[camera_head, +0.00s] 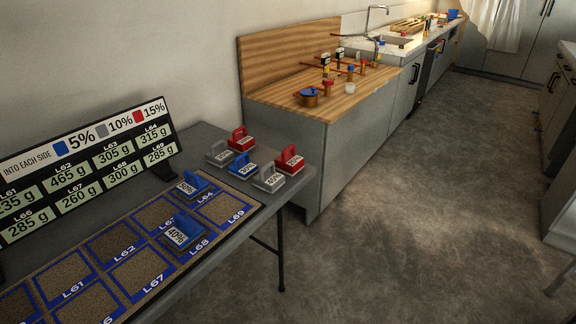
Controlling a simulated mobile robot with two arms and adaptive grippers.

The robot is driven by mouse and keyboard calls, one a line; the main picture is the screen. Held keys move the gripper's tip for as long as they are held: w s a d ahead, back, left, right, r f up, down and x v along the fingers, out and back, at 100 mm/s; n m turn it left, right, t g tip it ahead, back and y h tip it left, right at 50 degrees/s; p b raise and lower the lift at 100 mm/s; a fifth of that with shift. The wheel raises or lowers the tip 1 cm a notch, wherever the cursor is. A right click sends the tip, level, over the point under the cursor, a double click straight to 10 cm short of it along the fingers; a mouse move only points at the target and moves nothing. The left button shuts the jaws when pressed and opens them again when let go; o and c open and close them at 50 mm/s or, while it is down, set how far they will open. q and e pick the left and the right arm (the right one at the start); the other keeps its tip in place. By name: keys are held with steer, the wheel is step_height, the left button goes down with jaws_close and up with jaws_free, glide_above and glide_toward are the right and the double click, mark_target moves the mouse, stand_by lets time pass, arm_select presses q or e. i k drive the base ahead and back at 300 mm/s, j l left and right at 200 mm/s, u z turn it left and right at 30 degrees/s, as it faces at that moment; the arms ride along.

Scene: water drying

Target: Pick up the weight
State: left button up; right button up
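Several block-shaped weights with handles sit on the table at left. A blue weight labelled 40% (183,233) sits on the mat near L68. A second blue weight (192,185) sits at the mat's back edge near L64. Behind them, off the mat, stand a red weight (241,141), a grey weight (220,155), a third blue weight (242,168), another grey weight (268,180) and another red weight (290,160). Their labels are small and hard to read. Neither of my grippers shows in the view.
The mat (151,237) has labelled brown squares. A sign (84,168) with percentages and gram values stands behind it. The table (279,207) ends before open grey floor (400,240). A wooden counter (345,100) with pots stands beyond.

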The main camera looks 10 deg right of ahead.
mark_target(242, 168)
steer(key=i+l+u, duration=0.15)
steer(key=i+l, duration=0.15)
steer(key=i+l+u, duration=0.15)
steer(key=l, duration=0.25)
steer(key=i+l+u, duration=0.15)
steer(key=i+l, duration=0.2)
